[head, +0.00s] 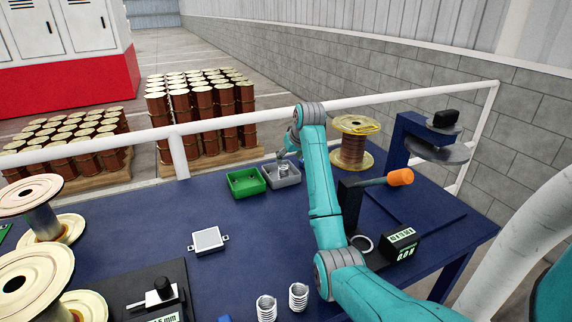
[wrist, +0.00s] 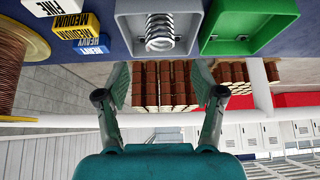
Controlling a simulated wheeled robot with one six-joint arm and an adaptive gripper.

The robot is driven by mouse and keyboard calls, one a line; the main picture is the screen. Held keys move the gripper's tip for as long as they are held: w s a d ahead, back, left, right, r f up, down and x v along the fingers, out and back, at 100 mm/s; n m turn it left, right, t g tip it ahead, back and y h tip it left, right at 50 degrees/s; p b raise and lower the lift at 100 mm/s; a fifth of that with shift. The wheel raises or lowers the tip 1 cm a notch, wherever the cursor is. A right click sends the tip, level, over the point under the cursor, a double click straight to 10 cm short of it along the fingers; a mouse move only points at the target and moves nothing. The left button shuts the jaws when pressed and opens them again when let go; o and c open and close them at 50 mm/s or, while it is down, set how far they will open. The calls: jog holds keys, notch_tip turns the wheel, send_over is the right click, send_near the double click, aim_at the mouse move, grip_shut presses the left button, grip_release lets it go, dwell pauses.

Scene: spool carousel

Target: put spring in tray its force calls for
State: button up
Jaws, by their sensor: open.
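A light coil spring (head: 283,171) is in the grey tray (head: 284,183) at the back of the blue table. In the wrist view the spring (wrist: 161,32) shows inside the grey tray (wrist: 126,35), with its coils clear. The green tray (head: 249,192) stands beside it and holds something small and dark. My gripper (head: 283,155) is above the grey tray in the head view. Two more springs (head: 266,308) (head: 298,296) stand at the table's front.
A force tester with an orange handle (head: 400,177) and a display (head: 404,247) reading 0.0 N stands right of my arm. FINE, MEDIUM and HEAVY blocks (wrist: 75,35) stand beside the trays. A wire spool (head: 353,147) is behind. A white plate (head: 207,240) lies mid-table.

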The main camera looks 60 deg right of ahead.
jog(key=shift+v, duration=1.8)
